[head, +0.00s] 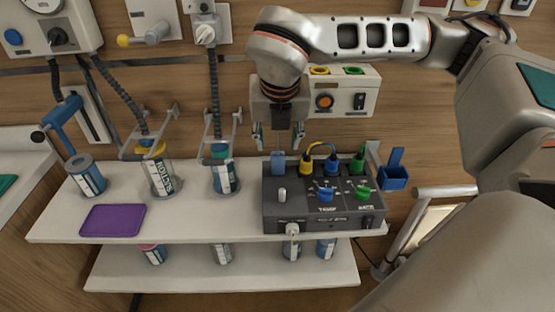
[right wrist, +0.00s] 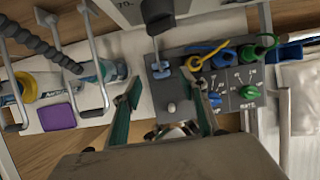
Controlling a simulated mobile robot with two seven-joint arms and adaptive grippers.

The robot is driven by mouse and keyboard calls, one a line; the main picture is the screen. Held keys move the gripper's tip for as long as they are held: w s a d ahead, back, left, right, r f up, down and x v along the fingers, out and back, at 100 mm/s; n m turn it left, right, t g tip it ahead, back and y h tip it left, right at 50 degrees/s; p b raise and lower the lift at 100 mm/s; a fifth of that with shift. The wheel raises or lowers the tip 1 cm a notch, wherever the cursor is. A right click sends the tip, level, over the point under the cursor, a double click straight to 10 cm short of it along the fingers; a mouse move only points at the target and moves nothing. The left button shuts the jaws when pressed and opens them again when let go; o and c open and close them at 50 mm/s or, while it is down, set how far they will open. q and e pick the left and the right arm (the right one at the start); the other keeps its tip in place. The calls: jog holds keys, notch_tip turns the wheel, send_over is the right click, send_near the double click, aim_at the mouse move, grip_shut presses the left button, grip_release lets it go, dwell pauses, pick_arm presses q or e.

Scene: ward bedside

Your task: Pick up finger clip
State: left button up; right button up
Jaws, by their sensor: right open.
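A small blue block-like piece (head: 278,161), which looks like the finger clip, stands at the back left of the dark grey control box (head: 290,212). It also shows in the right wrist view (right wrist: 161,71). My right gripper (head: 279,138) points down from above, its two fingers open and apart. It is above the blue piece, which lies between the finger lines in the head view. In the right wrist view the open fingers (right wrist: 166,92) reach toward the box, with the blue piece just beyond them. Nothing is held. My left gripper is not in view.
Yellow, blue and green plugs stand along the box's back edge. A blue open holder (head: 393,178) is at its right. Several labelled canisters with hoses and brackets stand left on the white shelf (head: 190,222), with a purple pad (head: 112,220). A wall panel (head: 340,88) is behind.

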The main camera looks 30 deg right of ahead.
aim_at(278, 155)
jog(key=x, duration=0.7)
jog(key=shift+s+d+f, duration=0.1)
jog(key=shift+f, duration=0.25)
jog(key=c, duration=1.2)
